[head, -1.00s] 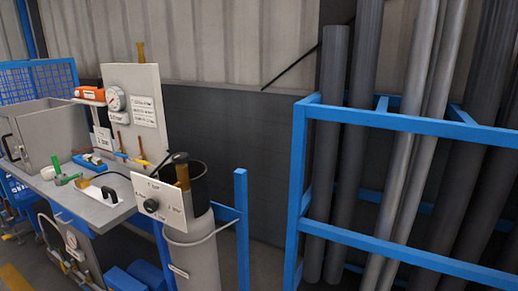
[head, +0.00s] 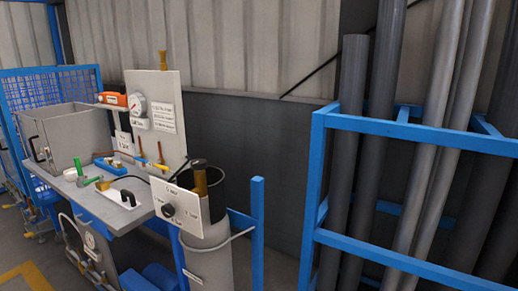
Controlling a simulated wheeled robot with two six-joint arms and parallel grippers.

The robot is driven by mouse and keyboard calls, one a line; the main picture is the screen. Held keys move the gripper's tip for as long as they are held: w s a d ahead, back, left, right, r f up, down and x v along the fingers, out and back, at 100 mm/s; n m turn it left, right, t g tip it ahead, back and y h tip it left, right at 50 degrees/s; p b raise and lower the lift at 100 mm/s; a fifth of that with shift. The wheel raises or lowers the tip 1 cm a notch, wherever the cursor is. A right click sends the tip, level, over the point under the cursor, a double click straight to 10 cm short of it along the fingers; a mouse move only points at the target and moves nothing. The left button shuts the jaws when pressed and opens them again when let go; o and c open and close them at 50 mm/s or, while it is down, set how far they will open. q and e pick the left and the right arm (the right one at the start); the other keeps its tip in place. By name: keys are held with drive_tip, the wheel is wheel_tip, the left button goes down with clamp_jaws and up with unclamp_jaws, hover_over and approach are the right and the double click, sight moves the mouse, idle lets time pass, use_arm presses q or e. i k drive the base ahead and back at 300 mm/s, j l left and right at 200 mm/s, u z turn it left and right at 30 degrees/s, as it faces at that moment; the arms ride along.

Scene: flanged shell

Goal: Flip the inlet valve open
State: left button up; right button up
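No part labelled as the inlet valve can be read at this size, so I cannot tell which one it is. A grey upright panel (head: 168,90) at the back of the bench carries a round gauge (head: 133,104) and white labels. Two small parts with orange handles, a left one (head: 140,148) and a right one (head: 159,152), are low on this panel. A white control plate (head: 187,207) with a black knob (head: 168,210) is at the front of a grey cylindrical vessel (head: 210,258). Neither of my grippers is in view.
The grey bench (head: 120,212) holds a grey box (head: 65,140), a blue tray (head: 100,163), green tools (head: 84,182) and a white board with a black handle (head: 122,204). A blue rack (head: 400,128) of long pipes fills the right. Dark wall lies between.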

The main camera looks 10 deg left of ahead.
sight(138, 157)
drive_tip(key=i+j+z, duration=0.2)
drive_tip(key=j, duration=0.95)
drive_tip(key=i+j+z, duration=0.25)
drive_tip(key=j, duration=0.95)
drive_tip(key=j+z, duration=0.2)
drive_tip(key=j, duration=0.95)
